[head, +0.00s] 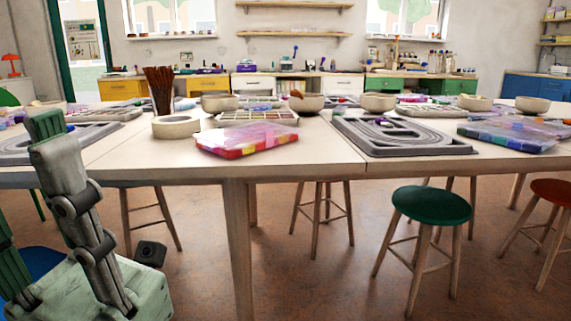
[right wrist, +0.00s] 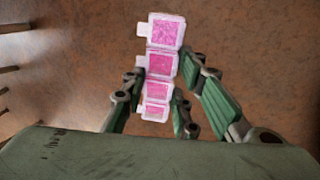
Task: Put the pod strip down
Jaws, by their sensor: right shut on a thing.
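The pod strip (right wrist: 162,65) is a row of several clear, square pods filled with pink beads, with small tabs on their left sides. It shows in the right wrist view, pointing away from the palm. My right gripper (right wrist: 170,76) is shut on it, with green-padded fingers on both sides. Brown floor lies behind the strip there. The right gripper does not show in the head view. My left gripper (head: 20,178) is at the lower left of the head view, in front of the table. Its fingers stand wide apart with nothing seen between them; one is cut off by the picture edge.
The long pale table (head: 300,158) carries a bead case (head: 247,140), a grey bead board (head: 400,138), a blue-purple case (head: 510,136), a roll-shaped holder (head: 176,127) and bowls. Bare table shows near the front edge. A green stool (head: 431,205) stands in front.

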